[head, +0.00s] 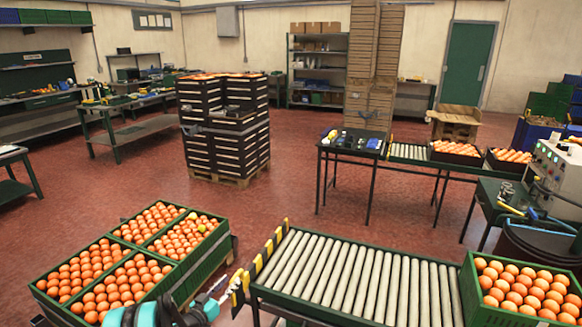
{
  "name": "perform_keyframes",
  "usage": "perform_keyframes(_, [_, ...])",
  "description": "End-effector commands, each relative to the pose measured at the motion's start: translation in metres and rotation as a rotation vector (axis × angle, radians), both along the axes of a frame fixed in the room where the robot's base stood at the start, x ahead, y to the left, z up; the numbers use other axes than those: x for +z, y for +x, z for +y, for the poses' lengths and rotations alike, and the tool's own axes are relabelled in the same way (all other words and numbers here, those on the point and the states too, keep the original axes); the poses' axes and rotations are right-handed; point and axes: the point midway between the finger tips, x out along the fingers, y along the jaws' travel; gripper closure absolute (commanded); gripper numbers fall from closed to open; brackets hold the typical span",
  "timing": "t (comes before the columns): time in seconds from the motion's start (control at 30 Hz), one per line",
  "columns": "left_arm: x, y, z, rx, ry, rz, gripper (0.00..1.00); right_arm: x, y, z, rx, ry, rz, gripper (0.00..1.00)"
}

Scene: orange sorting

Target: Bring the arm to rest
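My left arm comes in at the bottom edge in the head view, with teal and grey links. My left gripper (222,290) is low in the picture, between the orange crates and the roller conveyor (345,274). It is small and partly mixed with the conveyor's yellow-black edge, so I cannot tell whether its fingers are open or shut. No orange shows clearly in it. My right gripper is not in view. Green crates (205,262) full of oranges stand at the lower left. Another green crate (478,312) of oranges stands at the right end of the conveyor.
One yellowish-green fruit (201,227) lies among the oranges. A stack of dark crates (262,140) stands on a pallet behind. The red floor (290,200) between is clear.

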Motion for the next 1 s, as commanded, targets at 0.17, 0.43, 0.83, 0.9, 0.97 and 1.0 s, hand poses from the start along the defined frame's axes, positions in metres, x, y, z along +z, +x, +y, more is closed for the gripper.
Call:
perform_keyframes(0.17, [0.062, -0.01, -0.036, -0.054, 0.031, 0.131, 0.64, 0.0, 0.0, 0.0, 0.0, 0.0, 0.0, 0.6])
perform_keyframes(0.43, [0.133, -0.07, -0.083, -0.084, 0.092, 0.35, 0.64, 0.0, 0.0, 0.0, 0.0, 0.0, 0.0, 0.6])
perform_keyframes(0.83, [0.18, -0.223, -0.113, 0.0, 0.212, 0.638, 0.64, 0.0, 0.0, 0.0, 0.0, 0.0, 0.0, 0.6])
perform_keyframes(0.9, [0.181, -0.253, -0.111, 0.031, 0.237, 0.679, 0.64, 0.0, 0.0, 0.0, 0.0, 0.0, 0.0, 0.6])
perform_keyframes(0.97, [0.18, -0.279, -0.109, 0.059, 0.257, 0.713, 0.64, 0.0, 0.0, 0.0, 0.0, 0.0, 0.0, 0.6])
perform_keyframes(1.0, [0.178, -0.296, -0.106, 0.081, 0.27, 0.732, 0.64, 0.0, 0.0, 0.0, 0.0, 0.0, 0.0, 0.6])
